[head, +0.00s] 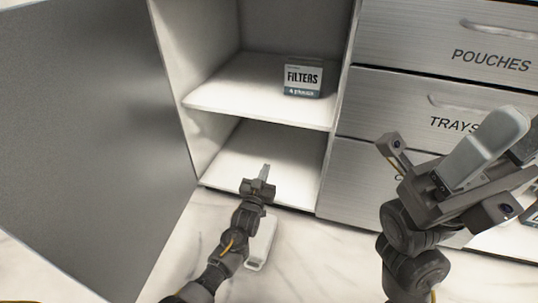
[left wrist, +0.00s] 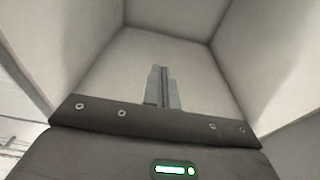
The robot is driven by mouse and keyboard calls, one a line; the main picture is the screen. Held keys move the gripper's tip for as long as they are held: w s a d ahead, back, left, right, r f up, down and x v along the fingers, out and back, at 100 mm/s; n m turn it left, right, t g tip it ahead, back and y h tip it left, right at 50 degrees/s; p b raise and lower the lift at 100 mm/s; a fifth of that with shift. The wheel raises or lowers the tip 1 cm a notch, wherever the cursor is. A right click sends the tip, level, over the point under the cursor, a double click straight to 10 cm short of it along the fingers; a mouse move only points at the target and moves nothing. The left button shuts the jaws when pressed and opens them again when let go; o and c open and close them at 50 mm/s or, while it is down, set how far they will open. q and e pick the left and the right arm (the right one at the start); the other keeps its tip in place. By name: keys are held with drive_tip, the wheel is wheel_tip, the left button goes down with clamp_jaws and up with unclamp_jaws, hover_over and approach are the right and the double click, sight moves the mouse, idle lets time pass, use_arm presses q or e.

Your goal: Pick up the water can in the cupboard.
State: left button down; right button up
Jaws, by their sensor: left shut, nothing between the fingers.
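The open cupboard (head: 198,101) has one shelf. No water can shows inside it in either view. A white object (head: 262,240) lies on the pale floor in front of the cupboard, partly hidden behind my left arm; I cannot tell whether it is the can. My left gripper (head: 265,172) is shut and empty, at the front of the lower compartment. Its closed fingers (left wrist: 162,86) also show in the left wrist view, against bare cupboard walls. My right gripper (head: 499,143) is raised before the drawers on the right; whether its fingers are apart is unclear.
A FILTERS box (head: 303,78) stands on the upper shelf (head: 240,91). The grey cupboard door (head: 85,130) stands open on the left. Labelled drawers (head: 440,52) close off the right. The visible floor of the lower compartment (head: 290,160) is bare.

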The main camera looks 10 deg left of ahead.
use_arm(q)
drive_tip(key=shift+p+v, duration=0.45)
drive_tip(key=shift+v, duration=1.25)
